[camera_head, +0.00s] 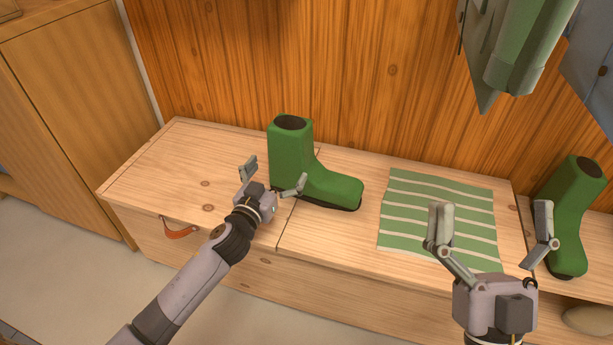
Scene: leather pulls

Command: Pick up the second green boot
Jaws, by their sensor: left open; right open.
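One green boot (291,160) stands upright on the wooden bench, left of the middle, its toe pointing right. My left gripper (275,178) is open, with its fingers in front of and beside this boot; I cannot tell whether they touch it. Another green boot (571,215) stands upright at the far right, its toe toward the front. My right gripper (492,226) is open and empty, above the front of the bench. One of its fingers overlaps the left edge of the right boot in the view. Contact there cannot be told.
A green and white striped cloth (437,212) lies flat on the bench (190,160) between the boots. A leather pull (179,230) is on the bench front. Green clothing (525,50) hangs at the upper right. A wooden cabinet (85,110) stands left. The bench's left end is clear.

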